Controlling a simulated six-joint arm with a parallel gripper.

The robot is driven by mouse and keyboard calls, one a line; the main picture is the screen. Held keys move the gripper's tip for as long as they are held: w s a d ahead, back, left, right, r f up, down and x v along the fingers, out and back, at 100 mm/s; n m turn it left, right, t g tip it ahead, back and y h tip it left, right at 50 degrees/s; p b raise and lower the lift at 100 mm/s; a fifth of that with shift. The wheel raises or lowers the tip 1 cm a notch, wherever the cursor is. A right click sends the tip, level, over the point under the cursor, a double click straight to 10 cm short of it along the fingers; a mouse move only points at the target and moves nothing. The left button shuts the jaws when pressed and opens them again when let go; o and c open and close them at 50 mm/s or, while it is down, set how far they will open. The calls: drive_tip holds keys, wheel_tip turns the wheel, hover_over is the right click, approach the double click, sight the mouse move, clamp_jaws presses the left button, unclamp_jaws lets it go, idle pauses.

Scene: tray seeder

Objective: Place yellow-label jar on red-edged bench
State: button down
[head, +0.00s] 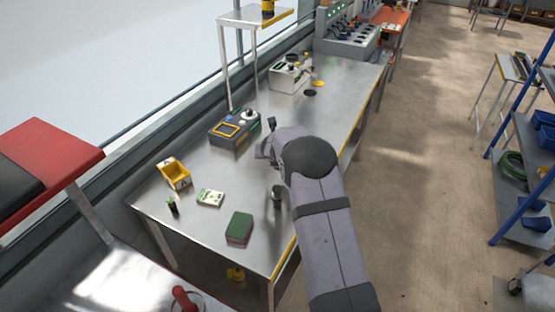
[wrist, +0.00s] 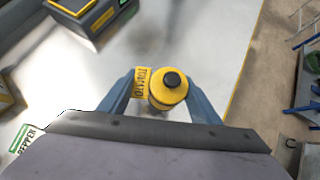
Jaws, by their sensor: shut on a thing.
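The jar is above the yellow-edged metal bench (head: 320,100). A separate metal bench (head: 90,280) is at the lower left, beside a red raised surface (head: 60,135) with a black pad.
A raised shelf (head: 245,18) stands behind. A red-knobbed item (head: 185,298) is at the lower left.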

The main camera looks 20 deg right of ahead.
drive_tip(key=shift+r+p, duration=0.65)
drive_tip(key=shift+r, duration=1.2)
